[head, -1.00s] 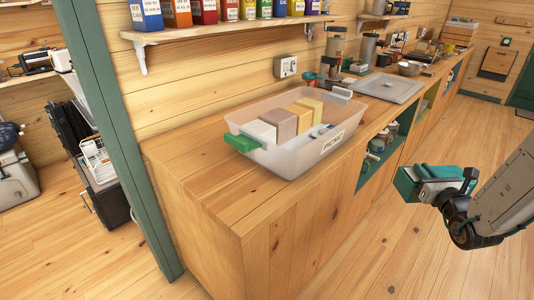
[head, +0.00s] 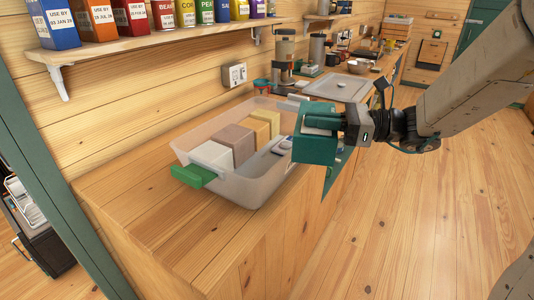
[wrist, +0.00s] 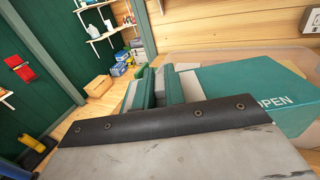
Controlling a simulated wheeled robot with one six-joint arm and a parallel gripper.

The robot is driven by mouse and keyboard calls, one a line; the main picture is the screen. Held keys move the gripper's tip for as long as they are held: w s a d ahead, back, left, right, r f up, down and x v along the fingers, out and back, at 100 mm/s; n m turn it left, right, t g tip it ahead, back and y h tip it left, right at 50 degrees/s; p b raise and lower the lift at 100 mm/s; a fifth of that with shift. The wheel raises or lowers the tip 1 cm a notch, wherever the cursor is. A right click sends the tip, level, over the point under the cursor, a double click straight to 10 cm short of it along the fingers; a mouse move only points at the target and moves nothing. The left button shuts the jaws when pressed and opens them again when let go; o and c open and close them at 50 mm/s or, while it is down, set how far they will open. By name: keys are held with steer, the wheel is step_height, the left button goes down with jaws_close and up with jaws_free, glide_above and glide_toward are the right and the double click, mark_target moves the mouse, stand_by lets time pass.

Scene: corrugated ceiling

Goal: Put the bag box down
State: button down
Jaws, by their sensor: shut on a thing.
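In the head view the box hides part of the bin's right end. I cannot tell whether the box touches the bin.
A translucent bin (head: 235,190) with a green handle holds several blocks on the wooden counter (head: 130,205). Bare counter lies left and in front of it. A grey board (head: 338,88) and canisters stand farther back. A shelf (head: 150,50) of coloured boxes hangs above.

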steer(key=w+a+f, duration=0.2)
steer(key=w+a, duration=0.1)
steer(key=a, duration=0.4)
steer(key=w+a+f, duration=0.2)
steer(key=w+a, duration=0.2)
steer(key=a, duration=0.3)
steer(key=shift+f, duration=0.4)
steer(key=shift+w+f, duration=0.1)
steer(key=shift+f, duration=0.5)
steer(key=c, duration=1.5)
jaws_free()
steer(key=shift+o, duration=0.2)
